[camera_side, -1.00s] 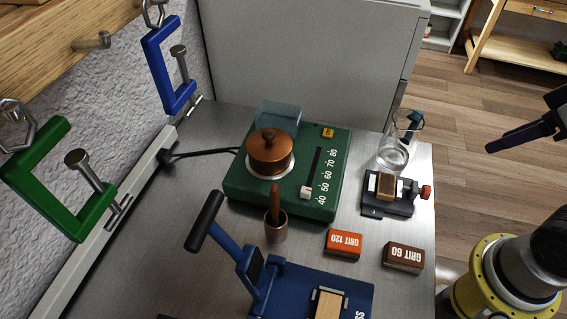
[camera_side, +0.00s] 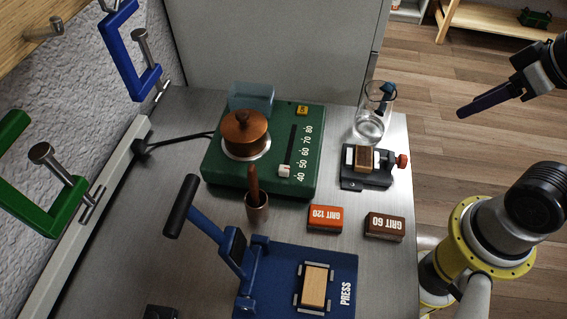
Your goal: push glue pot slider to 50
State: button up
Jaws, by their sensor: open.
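The glue pot is a copper lidded pot (camera_side: 245,133) on a green heater base (camera_side: 232,185) on the metal bench. The slider knob (camera_side: 285,170) is small and white, near the low end of a dark slot (camera_side: 292,145). The printed scale (camera_side: 304,153) runs from 40 up to 80. My gripper (camera_side: 468,110) is at the upper right, over the floor side, well apart from the slider. Its dark fingers overlap in this view, and it is open with nothing seen in it.
A glass beaker (camera_side: 369,130) and a small dark vise (camera_side: 368,180) stand right of the heater. GRIT 120 (camera_side: 325,218) and GRIT 60 (camera_side: 385,226) blocks, a copper cup (camera_side: 257,212) and a blue press (camera_side: 275,258) stand in front. A cable (camera_side: 180,142) leads left.

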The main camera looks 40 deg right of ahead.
jog(key=w+a+r+n+g, duration=0.1)
jog(key=w+a+r+n, duration=0.1)
jog(key=w+r, duration=0.4)
jog(key=n+g, duration=0.5)
jog(key=n, duration=0.2)
send_over(284, 167)
notch_tip(284, 167, down, 5)
notch_tip(284, 167, down, 13)
jog(key=shift+s+f, duration=0.1)
jog(key=shift+f, duration=0.05)
jog(key=shift+c, duration=0.2)
grip_shut()
